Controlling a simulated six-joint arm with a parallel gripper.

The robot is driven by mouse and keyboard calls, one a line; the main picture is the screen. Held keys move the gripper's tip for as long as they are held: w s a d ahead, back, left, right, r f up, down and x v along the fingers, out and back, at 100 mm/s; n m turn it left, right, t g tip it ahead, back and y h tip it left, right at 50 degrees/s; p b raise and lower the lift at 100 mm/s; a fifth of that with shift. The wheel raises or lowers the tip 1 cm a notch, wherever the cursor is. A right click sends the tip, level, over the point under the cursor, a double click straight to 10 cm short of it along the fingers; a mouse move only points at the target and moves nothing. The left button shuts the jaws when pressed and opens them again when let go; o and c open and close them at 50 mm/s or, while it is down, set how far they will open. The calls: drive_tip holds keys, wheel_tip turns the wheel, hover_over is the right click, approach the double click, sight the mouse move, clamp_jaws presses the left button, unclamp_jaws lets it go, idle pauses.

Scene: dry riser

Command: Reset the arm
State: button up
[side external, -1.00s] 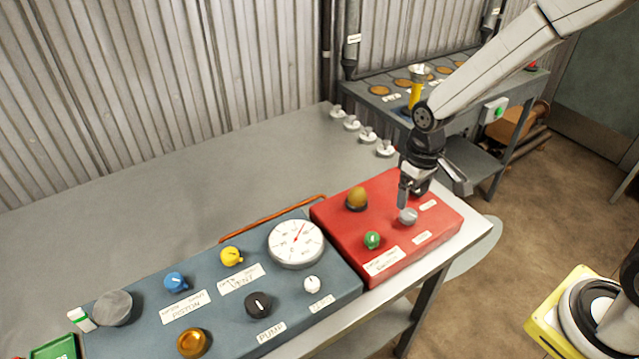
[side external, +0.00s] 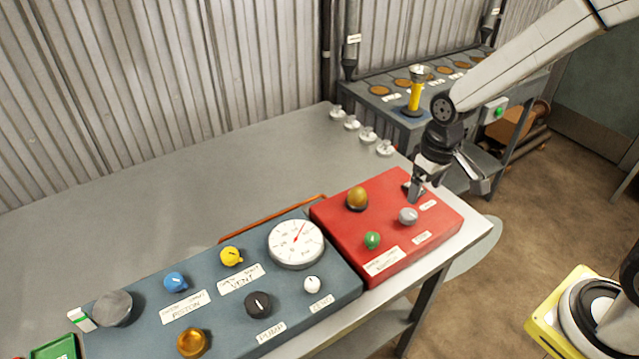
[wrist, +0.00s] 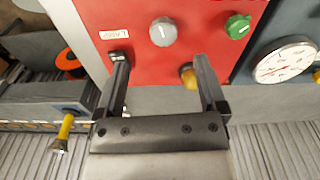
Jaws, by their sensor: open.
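My gripper (side external: 416,190) is open and empty, pointing down over the back right part of the red panel (side external: 340,222). In the wrist view its two fingers (wrist: 165,85) are spread wide over the panel's edge. A grey knob (side external: 408,216) sits on the panel just in front of the fingers, apart from them; it also shows in the wrist view (wrist: 163,31). A green knob (side external: 372,240) and an amber dome (side external: 357,198) are on the same panel. A small dark part (wrist: 118,58) lies by the left finger in the wrist view, partly hidden by it.
A blue-grey panel (side external: 230,300) with knobs and a white dial (side external: 296,243) adjoins on the left. Several small white-topped pieces (side external: 352,122) line the bench's right edge. A yellow funnel stand (side external: 415,92) stands on a back table.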

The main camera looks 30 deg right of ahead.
drive_tip(key=s+d+m+t, duration=0.1)
drive_tip(key=s+t, duration=0.1)
drive_tip(key=s, duration=0.5)
drive_tip(key=shift+r, duration=0.45)
drive_tip(key=shift+w, duration=0.2)
drive_tip(key=n+g, duration=0.3)
drive_tip(key=n, duration=0.2)
hover_over(408, 213)
drive_tip(key=shift+f, duration=0.8)
drive_tip(key=shift+f, duration=0.1)
drive_tip(key=shift+f, duration=3.8)
clamp_jaws()
drive_tip(key=shift+m, duration=0.3)
